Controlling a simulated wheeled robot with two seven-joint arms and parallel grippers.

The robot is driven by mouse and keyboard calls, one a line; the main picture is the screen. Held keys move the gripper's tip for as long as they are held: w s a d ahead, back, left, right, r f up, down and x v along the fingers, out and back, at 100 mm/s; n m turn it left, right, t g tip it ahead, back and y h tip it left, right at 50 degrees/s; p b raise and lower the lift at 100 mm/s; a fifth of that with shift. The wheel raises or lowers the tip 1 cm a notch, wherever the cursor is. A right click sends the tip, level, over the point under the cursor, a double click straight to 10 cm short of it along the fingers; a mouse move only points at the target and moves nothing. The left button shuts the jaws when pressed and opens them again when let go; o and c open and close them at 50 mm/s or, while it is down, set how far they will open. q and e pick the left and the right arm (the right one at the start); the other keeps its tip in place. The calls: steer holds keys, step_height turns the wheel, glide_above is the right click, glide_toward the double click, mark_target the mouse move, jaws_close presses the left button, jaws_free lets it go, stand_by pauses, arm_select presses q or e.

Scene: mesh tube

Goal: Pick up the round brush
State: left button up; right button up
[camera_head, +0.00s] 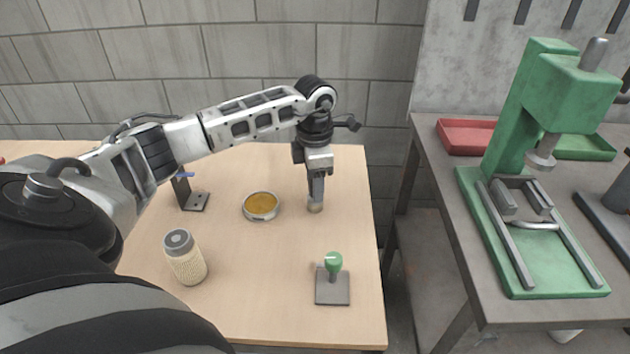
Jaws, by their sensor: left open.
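My left gripper (316,198) points straight down over the right part of the wooden table. It is open, with its fingertips at a small, round, beige-grey piece (315,208). This piece may be the round brush, but the fingers hide most of it, and I cannot tell whether they touch it. My right gripper is not in view.
A shallow round tin (261,206) with amber contents, a cream mesh-textured cylinder (186,260), a dark bracket (192,196) and a green-knobbed block (333,284) stand on the wooden table (250,300). A green press (530,130) stands on the grey bench to the right.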

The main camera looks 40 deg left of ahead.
arm_select(q)
steer(key=c, duration=1.1)
